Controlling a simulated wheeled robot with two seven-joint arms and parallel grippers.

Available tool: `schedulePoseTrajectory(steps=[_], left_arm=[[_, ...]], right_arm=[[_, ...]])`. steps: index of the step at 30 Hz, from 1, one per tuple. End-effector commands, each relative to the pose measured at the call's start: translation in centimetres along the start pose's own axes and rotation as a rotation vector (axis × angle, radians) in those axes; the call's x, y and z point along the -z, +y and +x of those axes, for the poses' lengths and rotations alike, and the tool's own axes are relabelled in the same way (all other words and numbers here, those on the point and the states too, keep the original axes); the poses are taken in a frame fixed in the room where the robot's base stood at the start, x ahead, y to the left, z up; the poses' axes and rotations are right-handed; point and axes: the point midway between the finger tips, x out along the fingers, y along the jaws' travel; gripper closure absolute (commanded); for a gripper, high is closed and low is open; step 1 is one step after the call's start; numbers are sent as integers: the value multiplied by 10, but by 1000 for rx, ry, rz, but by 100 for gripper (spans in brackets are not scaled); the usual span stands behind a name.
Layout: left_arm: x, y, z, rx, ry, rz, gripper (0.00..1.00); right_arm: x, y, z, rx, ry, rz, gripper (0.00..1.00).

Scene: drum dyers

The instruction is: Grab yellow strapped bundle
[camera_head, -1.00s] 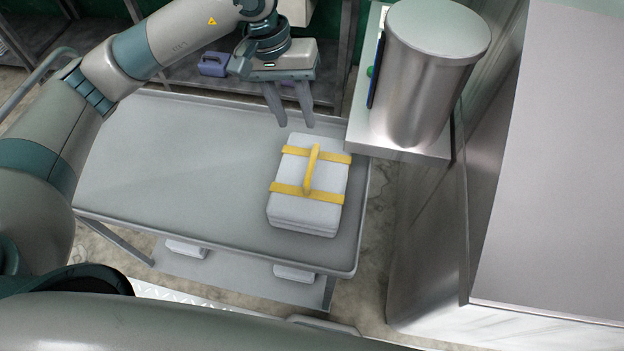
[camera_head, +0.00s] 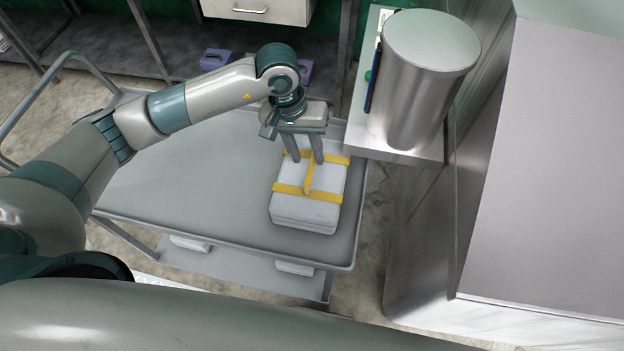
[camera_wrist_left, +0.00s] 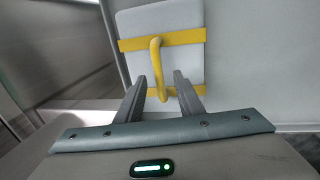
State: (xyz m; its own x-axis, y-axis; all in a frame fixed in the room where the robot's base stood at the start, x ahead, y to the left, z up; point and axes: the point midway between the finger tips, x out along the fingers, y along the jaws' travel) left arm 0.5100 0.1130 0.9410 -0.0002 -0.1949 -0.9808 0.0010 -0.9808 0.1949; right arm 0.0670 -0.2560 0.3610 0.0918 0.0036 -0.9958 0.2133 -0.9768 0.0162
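The yellow strapped bundle (camera_head: 305,212) is a white stack with two yellow straps and a raised yellow handle. It lies on the right end of the grey cart top (camera_head: 190,185). My left gripper (camera_head: 306,162) is above the bundle's far part, its fingers pointing down. In the left wrist view the open fingers (camera_wrist_left: 160,92) stand on either side of the near end of the yellow handle (camera_wrist_left: 156,62), with gaps visible. I cannot tell how deep they reach. The bundle also shows in the left wrist view (camera_wrist_left: 180,60). My right gripper is not in view.
A metal cylinder (camera_head: 420,85) stands on a steel ledge (camera_head: 400,150) right of the cart. A large steel surface (camera_head: 555,160) fills the right. Purple and blue bundles (camera_head: 214,60) lie on a shelf behind. The cart's left part is clear.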

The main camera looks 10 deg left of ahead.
Motion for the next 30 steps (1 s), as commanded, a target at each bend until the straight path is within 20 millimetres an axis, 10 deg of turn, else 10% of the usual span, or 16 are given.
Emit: schedulePoseTrajectory(steps=[30], left_arm=[[2,2,52,0,0,0,66]], right_arm=[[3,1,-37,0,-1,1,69]])
